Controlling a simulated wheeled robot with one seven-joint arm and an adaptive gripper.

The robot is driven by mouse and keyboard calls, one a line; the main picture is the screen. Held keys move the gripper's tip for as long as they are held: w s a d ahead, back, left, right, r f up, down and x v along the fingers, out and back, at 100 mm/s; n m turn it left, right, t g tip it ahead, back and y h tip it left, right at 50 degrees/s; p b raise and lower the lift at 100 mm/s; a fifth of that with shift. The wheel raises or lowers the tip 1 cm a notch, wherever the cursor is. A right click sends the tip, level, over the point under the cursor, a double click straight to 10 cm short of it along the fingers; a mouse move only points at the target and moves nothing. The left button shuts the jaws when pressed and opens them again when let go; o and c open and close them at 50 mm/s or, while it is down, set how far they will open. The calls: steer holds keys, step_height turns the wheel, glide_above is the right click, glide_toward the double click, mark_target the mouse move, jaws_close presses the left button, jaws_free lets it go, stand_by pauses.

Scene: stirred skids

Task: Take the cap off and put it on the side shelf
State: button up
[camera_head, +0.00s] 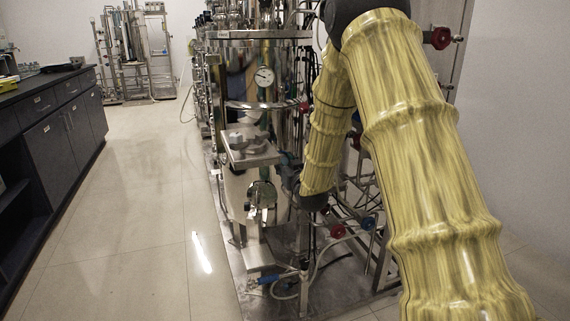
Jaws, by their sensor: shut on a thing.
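A small metal side shelf (262,160) juts from the front of the large shiny steel tank (235,190). Grey metal pieces (237,141) with rounded tops sit on it; I cannot tell whether one is the cap. A round metal fitting (262,195) shows on the tank below the shelf, and I cannot tell whether it carries a cap. My yellow-sleeved arm comes down right of the tank to a dark wrist joint, close to the tank's lower right side. My gripper and anything in it cannot be made out beyond that joint.
A pressure gauge (264,76) sits on the tank above the shelf. Pipes, hoses and a red valve knob (338,231) crowd the skid frame at lower right. A dark lab bench (58,125) runs along the left. The tiled floor (150,200) between them is clear.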

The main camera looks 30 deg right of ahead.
steer(key=shift+s+a, duration=0.15)
steer(key=shift+s, duration=0.55)
stand_by(0.5)
steer(key=shift+p+v, duration=0.55)
steer(key=shift+v, duration=2.35)
steer(key=s+a+r+p, duration=0.2)
steer(key=s+a, duration=0.2)
steer(key=s, duration=0.3)
steer(key=s+a+r+p, duration=0.2)
steer(key=s+a, duration=0.2)
steer(key=s, duration=0.2)
steer(key=shift+s, duration=0.4)
steer(key=shift+a, duration=0.15)
